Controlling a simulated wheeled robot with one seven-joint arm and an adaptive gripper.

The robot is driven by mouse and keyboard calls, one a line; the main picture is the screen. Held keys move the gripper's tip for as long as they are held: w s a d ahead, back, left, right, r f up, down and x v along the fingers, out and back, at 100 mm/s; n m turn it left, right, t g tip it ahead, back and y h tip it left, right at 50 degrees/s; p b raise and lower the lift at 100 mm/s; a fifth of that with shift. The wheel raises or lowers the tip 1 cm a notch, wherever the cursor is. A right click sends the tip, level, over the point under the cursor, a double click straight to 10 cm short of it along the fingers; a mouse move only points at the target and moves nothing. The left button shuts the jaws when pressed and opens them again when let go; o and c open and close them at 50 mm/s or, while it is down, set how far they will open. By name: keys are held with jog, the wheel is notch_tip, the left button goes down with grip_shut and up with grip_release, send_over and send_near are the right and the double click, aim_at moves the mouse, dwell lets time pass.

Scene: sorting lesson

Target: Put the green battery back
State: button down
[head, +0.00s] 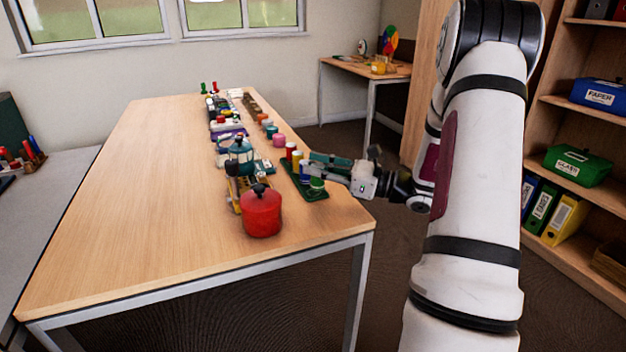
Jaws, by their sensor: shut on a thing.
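The green battery (316,184) is small and partly hidden at the tips of my gripper (318,171). My gripper reaches in from the right over the table's right edge and is shut on it. A dark green holder (296,183) lies under and beside it. A red battery (290,149), a yellow battery (297,159) and a blue battery (305,172) stand upright in a row on the holder. The green battery is at the near end of this row. I cannot tell whether its base touches the holder.
A red pot with a black knob (261,212) stands nearest on the wooden table (140,210). A teal lantern-like object (240,153) and several small items run back in a line. The table's left side is clear. Shelves (575,110) stand at right.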

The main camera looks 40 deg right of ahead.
jog(key=w, duration=0.1)
jog(key=w+d, duration=0.1)
jog(key=w+b, duration=0.1)
jog(key=shift+w+d+f, duration=0.25)
jog(key=shift+w+d, duration=0.1)
jog(key=shift+w, duration=0.05)
notch_tip(320, 180, down, 4)
jog(key=shift+r+b, duration=0.25)
jog(key=shift+b, duration=0.65)
jog(key=shift+s+r, duration=0.1)
jog(key=shift+f, duration=0.35)
